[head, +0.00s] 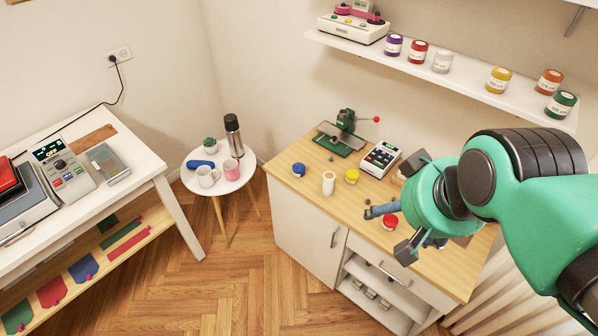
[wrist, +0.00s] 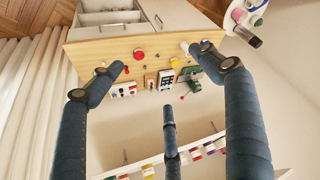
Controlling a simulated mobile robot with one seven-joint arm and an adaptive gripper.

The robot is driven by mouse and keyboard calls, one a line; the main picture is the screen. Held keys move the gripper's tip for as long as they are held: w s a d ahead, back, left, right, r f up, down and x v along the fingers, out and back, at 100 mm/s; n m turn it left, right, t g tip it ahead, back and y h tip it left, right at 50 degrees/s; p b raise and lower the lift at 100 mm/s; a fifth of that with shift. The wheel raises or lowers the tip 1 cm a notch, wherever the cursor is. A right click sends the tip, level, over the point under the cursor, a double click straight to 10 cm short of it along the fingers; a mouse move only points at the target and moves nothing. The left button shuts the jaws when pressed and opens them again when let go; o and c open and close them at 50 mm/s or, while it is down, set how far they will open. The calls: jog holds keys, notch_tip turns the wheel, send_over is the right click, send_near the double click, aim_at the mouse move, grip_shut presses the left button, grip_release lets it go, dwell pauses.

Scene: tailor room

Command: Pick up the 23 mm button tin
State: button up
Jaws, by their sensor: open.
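Small round tins stand on the wooden worktop: a blue one (head: 299,170), a yellow one (head: 352,176) and a red one (head: 390,222). A taller white cylinder (head: 328,183) stands among them. I cannot read a size on any, so I cannot tell which is the 23 mm button tin. My gripper (head: 388,232) is open and empty above the right part of the worktop, its fingers on either side of the red tin in the head view. In the wrist view the red tin (wrist: 139,54) and yellow tin (wrist: 174,58) show between the spread fingers (wrist: 161,58).
A green press (head: 343,138) and a keypad device (head: 380,160) stand at the worktop's back. A wall shelf (head: 450,80) with labelled jars hangs above. A round side table (head: 222,186) with mugs stands left. The worktop's front left is clear.

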jog(key=shift+w+r, duration=0.1)
jog(key=shift+c, duration=0.3)
jog(key=n+g+p, duration=0.2)
jog(key=g+p, duration=0.2)
jog(key=p, duration=0.3)
send_over(299, 167)
jog(key=s, duration=0.1)
notch_tip(299, 167, down, 34)
jog(key=shift+s+d+r, duration=0.2)
jog(key=shift+f, duration=0.15)
jog(key=shift+w+a+f, duration=0.1)
jog(key=shift+w+f, duration=0.05)
jog(key=shift+f, duration=1.25)
jog(key=shift+w+f, duration=0.2)
jog(key=shift+f, duration=1.15)
jog(key=shift+w+a+f, duration=0.1)
jog(key=shift+w+f, duration=0.05)
jog(key=shift+f, duration=1.25)
